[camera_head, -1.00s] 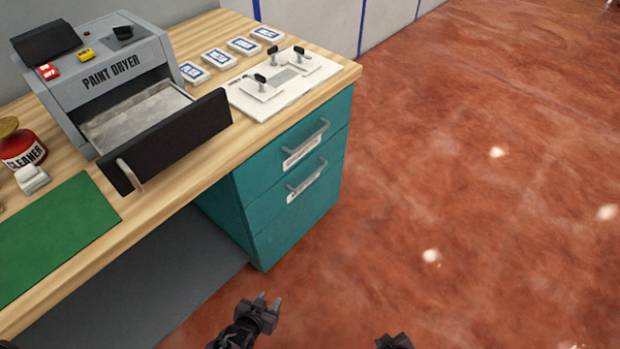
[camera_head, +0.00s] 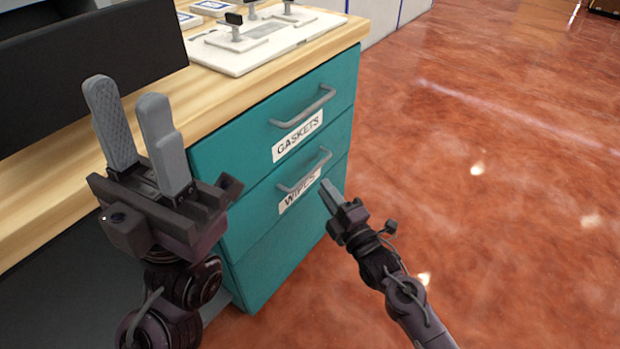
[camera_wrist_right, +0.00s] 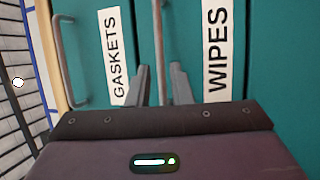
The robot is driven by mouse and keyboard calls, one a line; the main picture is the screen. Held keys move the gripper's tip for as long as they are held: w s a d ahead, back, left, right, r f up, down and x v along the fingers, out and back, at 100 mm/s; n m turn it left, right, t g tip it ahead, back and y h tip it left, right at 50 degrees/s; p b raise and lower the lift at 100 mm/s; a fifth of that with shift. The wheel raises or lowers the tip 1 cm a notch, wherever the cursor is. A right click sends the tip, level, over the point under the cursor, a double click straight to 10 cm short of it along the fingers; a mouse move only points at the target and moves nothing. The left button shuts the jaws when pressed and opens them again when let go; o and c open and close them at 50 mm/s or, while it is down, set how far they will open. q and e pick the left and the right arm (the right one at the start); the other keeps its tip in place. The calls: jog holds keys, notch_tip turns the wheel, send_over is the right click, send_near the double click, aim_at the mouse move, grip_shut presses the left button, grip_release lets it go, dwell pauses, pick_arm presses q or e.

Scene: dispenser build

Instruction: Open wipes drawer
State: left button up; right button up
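The wipes drawer (camera_head: 262,225) is the teal drawer labelled WIPES, below the GASKETS drawer in the cabinet, and it looks closed. Its grey bar handle (camera_head: 305,175) also shows in the right wrist view (camera_wrist_right: 160,45). My right gripper (camera_head: 328,188) is in front of the wipes drawer, close to the handle. In the right wrist view my right gripper (camera_wrist_right: 159,78) is open, and the handle lines up between its fingers; contact cannot be told. My left gripper (camera_head: 128,98) is open and empty, raised beside the countertop at the left.
The GASKETS drawer (camera_head: 240,140) has its own handle (camera_head: 303,108) just above. The wooden countertop edge (camera_head: 215,110) and a black dryer drawer front (camera_head: 90,70) lie near my left gripper. The floor (camera_head: 490,220) to the right is clear.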

aim_at(313, 170)
jog(key=b+x, duration=0.2)
jog(key=x, duration=0.5)
jog(key=shift+f, duration=0.1)
grip_shut()
